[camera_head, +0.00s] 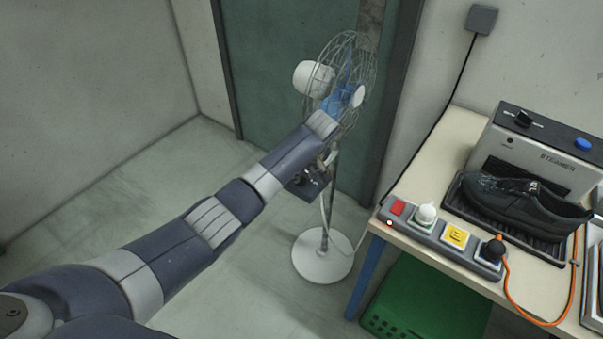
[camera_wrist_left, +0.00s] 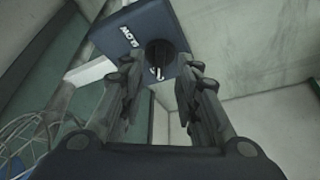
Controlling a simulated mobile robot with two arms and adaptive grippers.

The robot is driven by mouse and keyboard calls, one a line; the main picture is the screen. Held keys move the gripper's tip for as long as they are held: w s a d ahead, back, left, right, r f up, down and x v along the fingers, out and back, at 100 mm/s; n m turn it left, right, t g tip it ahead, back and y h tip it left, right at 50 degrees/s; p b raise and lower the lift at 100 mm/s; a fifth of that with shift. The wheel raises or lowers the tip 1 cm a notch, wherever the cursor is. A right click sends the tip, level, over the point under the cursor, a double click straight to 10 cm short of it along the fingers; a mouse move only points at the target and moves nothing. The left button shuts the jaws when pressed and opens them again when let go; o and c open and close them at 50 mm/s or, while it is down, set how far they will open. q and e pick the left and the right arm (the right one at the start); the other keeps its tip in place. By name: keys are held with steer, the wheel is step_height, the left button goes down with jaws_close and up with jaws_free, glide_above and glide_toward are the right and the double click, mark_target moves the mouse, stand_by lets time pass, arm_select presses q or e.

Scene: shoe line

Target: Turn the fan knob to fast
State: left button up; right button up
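The fan (camera_head: 338,85) stands on a pole with a round white base, its wire cage facing right. A dark blue control box (camera_head: 303,190) sits on the pole, partly hidden by my left arm. In the left wrist view the box (camera_wrist_left: 122,38) carries white lettering that seems to read "SLOW" and a round black knob (camera_wrist_left: 158,50) with a pale mark. My left gripper (camera_wrist_left: 159,75) is open, its fingers apart, with the knob showing in the gap between the tips. I cannot tell whether they touch it. In the head view the left gripper (camera_head: 322,168) is close to the box. My right gripper is not in view.
At right is a table (camera_head: 458,130) with a power strip (camera_head: 443,243), a steamer (camera_head: 545,150) and a black shoe (camera_head: 525,205). A green crate (camera_head: 425,300) is under it. A dark door (camera_head: 265,80) is behind the fan. The floor left of the fan is clear.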

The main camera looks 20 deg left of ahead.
arm_select(q)
steer(key=shift+x, duration=1.55)
jaws_close()
